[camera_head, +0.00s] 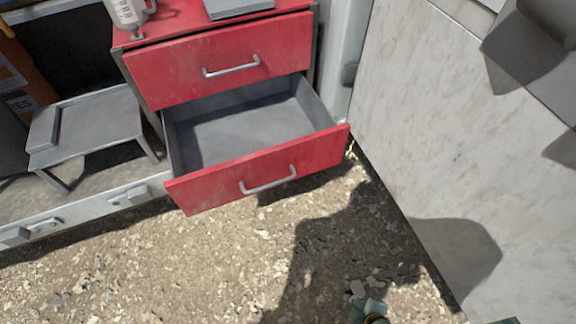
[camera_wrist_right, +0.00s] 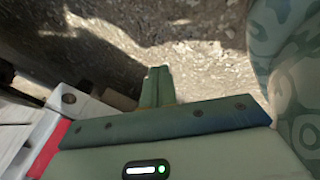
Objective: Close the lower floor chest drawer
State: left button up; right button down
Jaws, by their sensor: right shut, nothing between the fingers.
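The red floor chest (camera_head: 217,61) stands at the top of the head view. Its lower drawer (camera_head: 262,172) is pulled well out, and its grey inside looks empty. A silver bar handle (camera_head: 268,181) is on the drawer's red front. The upper drawer (camera_head: 222,62) looks shut or nearly so. My right gripper (camera_head: 368,305) shows only partly at the bottom edge of the head view, in front of the drawer and apart from it. In the right wrist view its green fingers (camera_wrist_right: 157,87) are together with nothing between them. My left gripper is not in view.
A grey low stand (camera_head: 90,128) is left of the chest. A white bottle (camera_head: 128,14) and a grey flat item (camera_head: 238,7) are on top. A large pale panel (camera_head: 450,130) bounds the right side. Gravel ground (camera_head: 200,265) in front is free.

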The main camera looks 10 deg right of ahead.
jog(key=w+a+f+n+t+b, duration=0.1)
jog(key=w+a+n+t+b, duration=0.15)
jog(key=w+n+b, duration=0.35)
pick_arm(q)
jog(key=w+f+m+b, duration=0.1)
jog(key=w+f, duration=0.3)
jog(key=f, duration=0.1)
pick_arm(e)
jog(key=n+t+y+b, duration=0.3)
jog(key=n+t, duration=0.6)
jog(key=n, duration=1)
send_near(287, 149)
jog(key=d+p+v, duration=0.1)
jog(key=v, duration=0.6)
jog(key=shift+n+y, duration=0.3)
jog(key=shift+n, duration=0.5)
jog(key=p+x, duration=0.1)
jog(key=x, duration=1.2)
jog(key=shift+w+a, duration=0.1)
jog(key=shift+a, duration=0.15)
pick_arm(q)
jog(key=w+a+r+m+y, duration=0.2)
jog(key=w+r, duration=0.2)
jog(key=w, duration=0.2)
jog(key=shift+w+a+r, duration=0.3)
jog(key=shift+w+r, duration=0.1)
pick_arm(e)
jog(key=shift+w+a, duration=0.1)
jog(key=shift+w, duration=0.3)
